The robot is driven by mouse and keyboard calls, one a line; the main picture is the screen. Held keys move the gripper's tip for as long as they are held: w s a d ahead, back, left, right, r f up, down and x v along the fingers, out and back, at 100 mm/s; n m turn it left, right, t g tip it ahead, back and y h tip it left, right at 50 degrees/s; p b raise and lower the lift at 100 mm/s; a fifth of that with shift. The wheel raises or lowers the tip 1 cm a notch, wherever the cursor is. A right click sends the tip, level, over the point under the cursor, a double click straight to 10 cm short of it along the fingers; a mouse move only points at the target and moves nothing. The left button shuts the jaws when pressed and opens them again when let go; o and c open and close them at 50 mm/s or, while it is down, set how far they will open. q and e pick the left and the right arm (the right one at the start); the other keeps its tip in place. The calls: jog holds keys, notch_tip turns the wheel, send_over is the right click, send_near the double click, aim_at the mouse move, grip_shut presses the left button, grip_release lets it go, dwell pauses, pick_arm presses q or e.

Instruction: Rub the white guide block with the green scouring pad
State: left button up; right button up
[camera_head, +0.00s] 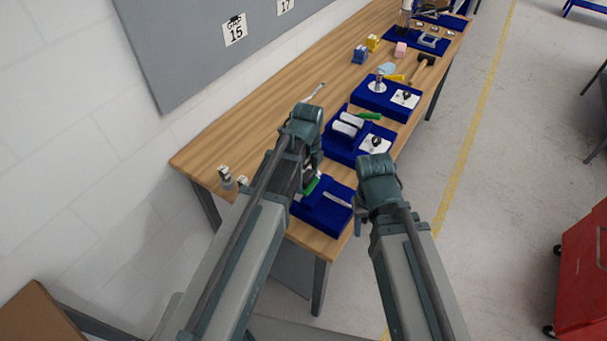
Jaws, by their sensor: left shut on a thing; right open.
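My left gripper (311,176) points down over the near blue tray (318,219). It is shut on a green piece (312,187), which looks like the scouring pad and is mostly hidden by the hand. A thin pale strip (338,200) lies in that tray, to the right of the green piece. Two white rounded blocks (347,127) sit in the blue tray behind; I cannot tell which thing is the guide block. My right gripper (358,221) is open and empty beside the near tray's right edge, its fingers partly hidden by its own wrist.
A green strip (369,116) and a white plate with a dark knob (375,145) are near the white blocks. Further blue trays (389,105) line the wooden table (255,118). Small metal parts (226,176) stand at the near left corner. The table's left side is largely clear.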

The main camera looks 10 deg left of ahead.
aim_at(313, 170)
pick_arm(q)
jog(key=shift+w+d+f, duration=0.15)
jog(key=shift+w+d, duration=0.1)
jog(key=shift+w, duration=0.5)
jog(key=shift+w+a, duration=0.25)
jog(key=shift+a, duration=0.4)
jog(key=shift+w+a, duration=0.2)
jog(key=shift+a, duration=0.4)
jog(key=shift+w+a, duration=0.25)
jog(key=shift+a, duration=0.4)
jog(key=shift+w+d, duration=0.25)
jog(key=shift+w, duration=0.35)
jog(key=shift+d, duration=0.1)
jog(key=shift+s+d, duration=0.3)
jog(key=shift+d, duration=0.65)
jog(key=shift+s+d, duration=0.3)
jog(key=shift+d, duration=0.6)
